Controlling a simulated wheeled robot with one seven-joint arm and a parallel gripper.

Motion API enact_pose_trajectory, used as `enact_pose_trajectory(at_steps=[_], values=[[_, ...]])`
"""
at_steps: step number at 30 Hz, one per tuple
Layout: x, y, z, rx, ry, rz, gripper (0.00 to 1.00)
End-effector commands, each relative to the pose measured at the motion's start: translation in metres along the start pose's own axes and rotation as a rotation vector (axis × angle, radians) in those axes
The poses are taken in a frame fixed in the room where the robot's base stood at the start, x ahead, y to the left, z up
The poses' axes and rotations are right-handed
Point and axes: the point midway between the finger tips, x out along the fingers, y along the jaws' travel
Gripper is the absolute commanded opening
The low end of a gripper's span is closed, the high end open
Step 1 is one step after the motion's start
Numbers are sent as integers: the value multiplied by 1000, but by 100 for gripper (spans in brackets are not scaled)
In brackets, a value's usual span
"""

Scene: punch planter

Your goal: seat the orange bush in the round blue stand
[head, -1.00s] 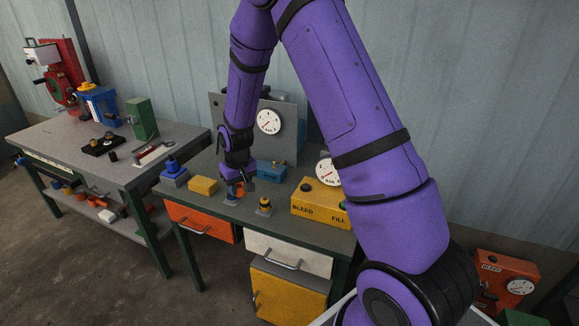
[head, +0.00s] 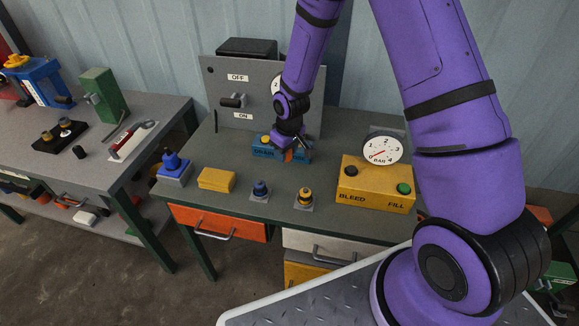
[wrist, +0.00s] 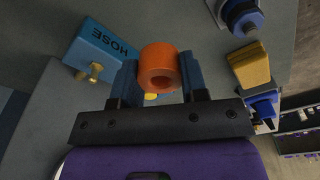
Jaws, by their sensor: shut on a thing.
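The orange bush (wrist: 160,66) is a short ring with a hole. In the wrist view it sits between the two blue fingers of my gripper (wrist: 159,78), which is shut on it. In the head view my gripper (head: 290,149) is low over the back of the bench, in front of the blue box, and only a bit of the orange bush (head: 289,156) shows. The round blue stand (head: 260,189) is on a grey plate near the bench front, apart from my gripper, with no orange on it. It also shows at the wrist view's top right (wrist: 243,17).
A blue box (head: 264,153) with a brass fitting is close to my gripper. A yellow block (head: 216,180), a blue piece on a grey block (head: 173,168), a black-and-yellow post (head: 305,198) and the yellow BLEED/FILL box (head: 375,188) stand around. A grey panel (head: 225,95) rises behind.

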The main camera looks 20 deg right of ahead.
Motion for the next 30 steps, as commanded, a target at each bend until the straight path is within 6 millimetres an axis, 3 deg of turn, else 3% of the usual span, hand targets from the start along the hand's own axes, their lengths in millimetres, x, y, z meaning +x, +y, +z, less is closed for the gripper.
enact_pose_trajectory(at_steps=[6,14,21,30], values=[[36,-1,5,-4,-2,-1,13],[54,0,7,-2,-1,0,13],[85,0,11,-2,-3,-1,13],[90,0,11,-1,1,0,13]])
